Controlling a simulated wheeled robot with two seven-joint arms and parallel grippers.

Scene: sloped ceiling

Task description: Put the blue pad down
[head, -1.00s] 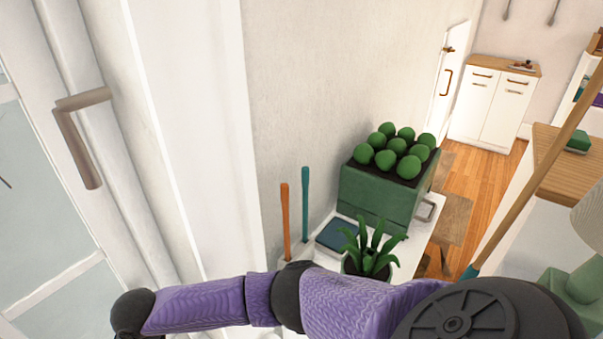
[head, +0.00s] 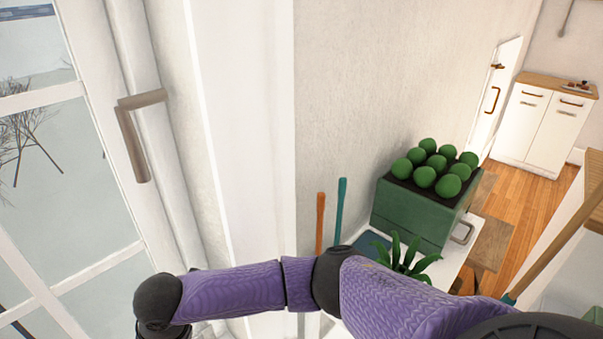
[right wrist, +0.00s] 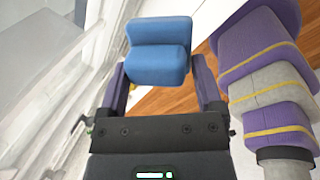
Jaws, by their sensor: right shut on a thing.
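The blue pad (right wrist: 160,50), a soft-looking block with a crease across it, is between the fingers of my right gripper (right wrist: 160,72) in the right wrist view. The gripper is shut on it, and the pad sticks out past the fingertips. In the head view my purple arm crosses the bottom, and its gripper and the pad are out of sight there. My left gripper is in neither view.
A white cabinet top (head: 452,262) holds a green planter (head: 418,213) with round green plants, a leafy plant (head: 405,257) and a dark blue flat item (head: 370,243). Orange (head: 320,222) and teal (head: 341,210) handles stand beside it. A glazed door (head: 60,150) is at left.

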